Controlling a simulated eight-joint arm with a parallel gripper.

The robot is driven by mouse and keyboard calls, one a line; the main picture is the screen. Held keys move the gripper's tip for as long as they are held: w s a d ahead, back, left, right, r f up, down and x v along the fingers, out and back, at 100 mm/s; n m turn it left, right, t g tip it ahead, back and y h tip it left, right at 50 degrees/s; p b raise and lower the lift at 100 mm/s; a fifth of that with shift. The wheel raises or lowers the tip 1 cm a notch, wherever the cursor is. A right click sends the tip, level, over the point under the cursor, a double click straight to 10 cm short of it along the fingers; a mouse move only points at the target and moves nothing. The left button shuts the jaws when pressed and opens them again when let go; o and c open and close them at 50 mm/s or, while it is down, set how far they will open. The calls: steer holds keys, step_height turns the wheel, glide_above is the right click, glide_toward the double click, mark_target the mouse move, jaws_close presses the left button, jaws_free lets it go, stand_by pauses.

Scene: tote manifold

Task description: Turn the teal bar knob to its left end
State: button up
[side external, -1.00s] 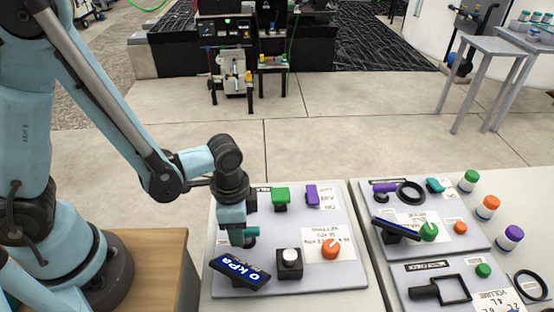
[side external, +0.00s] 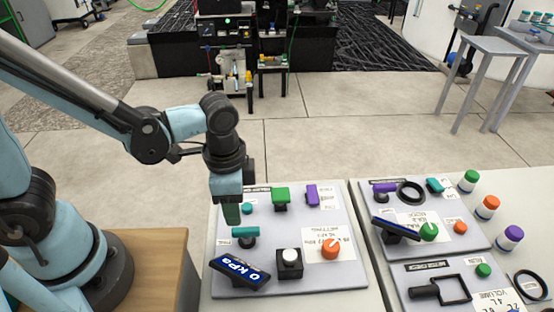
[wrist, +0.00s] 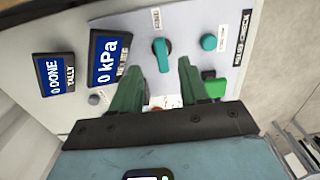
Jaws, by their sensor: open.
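The teal bar knob (side external: 245,232) stands on the near-left panel, above the tilted 0 kPa display (side external: 240,272). Its bar lies roughly crosswise in the side view. In the wrist view the teal bar knob (wrist: 162,54) appears as a nearly upright bar, slightly tilted. My gripper (side external: 231,214) is raised above the panel, a little behind and left of the knob in the side view. Its green fingers (wrist: 159,67) are apart and empty in the wrist view, with the knob seen between and beyond their tips. The gripper appears clear of the knob.
A round teal button (wrist: 208,42) is close beside the knob. A green knob (side external: 281,194), a purple knob (side external: 312,194), a white button (side external: 290,256) and an orange knob (side external: 331,248) share the panel (side external: 345,282). Another panel (side external: 470,244) with controls stands right.

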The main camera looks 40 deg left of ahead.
steer(key=shift+r, duration=2.4)
steer(key=w+a+r+n+t, duration=0.2)
steer(key=a+r+n+t, duration=0.4)
steer(key=a, duration=0.4)
steer(key=n+t, duration=0.1)
steer(key=n, duration=0.1)
steer(key=shift+w+n, duration=0.3)
steer(key=shift+n, duration=0.1)
